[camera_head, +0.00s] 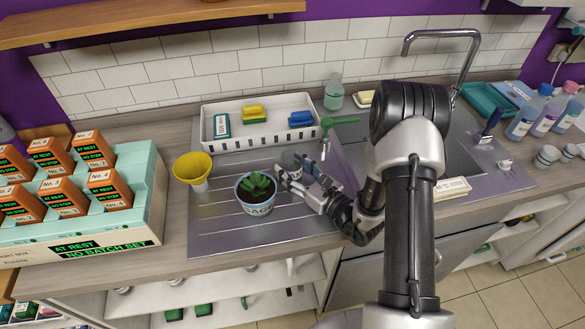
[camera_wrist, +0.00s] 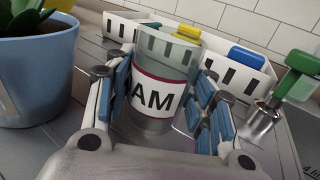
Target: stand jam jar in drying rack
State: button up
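The jam jar (camera_wrist: 152,100) is a grey, see-through-topped cup shape with a white label reading "AM", its left part hidden by a finger. It stands roughly upright between the fingers of my gripper (camera_wrist: 165,100), whose blue pads lie close on both sides; I cannot tell whether both press on it. In the head view the jar (camera_head: 289,161) is just right of the potted plant, and my gripper (camera_head: 290,176) reaches it from the right, low over the metal drainboard (camera_head: 225,225).
The potted plant (camera_head: 256,192) stands close left of my gripper; its blue pot (camera_wrist: 40,85) fills the wrist view's left. A yellow funnel (camera_head: 193,168) is farther left. A green-handled tool (camera_head: 326,128) stands behind right. The front drainboard is bare.

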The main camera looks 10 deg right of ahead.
jog(key=shift+o, duration=1.1)
